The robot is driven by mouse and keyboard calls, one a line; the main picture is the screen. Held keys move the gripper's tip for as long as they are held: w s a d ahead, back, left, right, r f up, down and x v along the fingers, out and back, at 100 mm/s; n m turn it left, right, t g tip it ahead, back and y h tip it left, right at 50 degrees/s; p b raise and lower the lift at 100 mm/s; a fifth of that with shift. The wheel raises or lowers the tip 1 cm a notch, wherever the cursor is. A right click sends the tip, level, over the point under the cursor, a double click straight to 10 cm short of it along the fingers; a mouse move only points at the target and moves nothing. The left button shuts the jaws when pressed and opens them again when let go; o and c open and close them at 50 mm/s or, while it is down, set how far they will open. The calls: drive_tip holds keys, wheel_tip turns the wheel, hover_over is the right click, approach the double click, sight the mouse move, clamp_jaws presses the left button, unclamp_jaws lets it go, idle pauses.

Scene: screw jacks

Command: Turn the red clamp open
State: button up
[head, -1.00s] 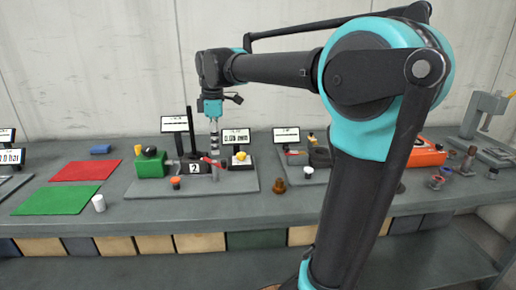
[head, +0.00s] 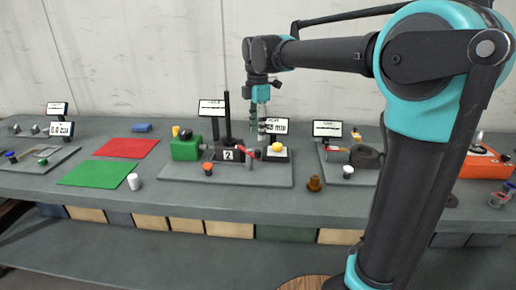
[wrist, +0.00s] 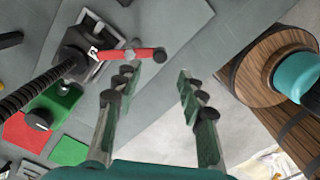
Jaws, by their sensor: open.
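The red clamp lever (head: 247,152) is on the stand marked "2", on a grey base plate (head: 225,177) on the bench. In the wrist view the red lever (wrist: 138,55) lies roughly level, with a dark knob at its right end. My gripper (head: 257,138) hangs pointing down close to the lever, slightly to its right in the head view. In the wrist view my gripper (wrist: 157,80) is open, with nothing between its fingers. The lever's knob end lies just beyond the gap, nearer the left finger. I cannot tell whether a finger touches the lever.
A black threaded post (head: 227,118) and a green block (head: 186,149) stand left of the lever. A display (head: 276,126) and a yellow knob (head: 277,148) are to the right. The red mat (head: 127,148) is clear.

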sight(257, 151)
wheel_tip(257, 151, down, 7)
drive_tip(key=shift+f, duration=0.15)
drive_tip(key=shift+c, duration=0.3)
clamp_jaws()
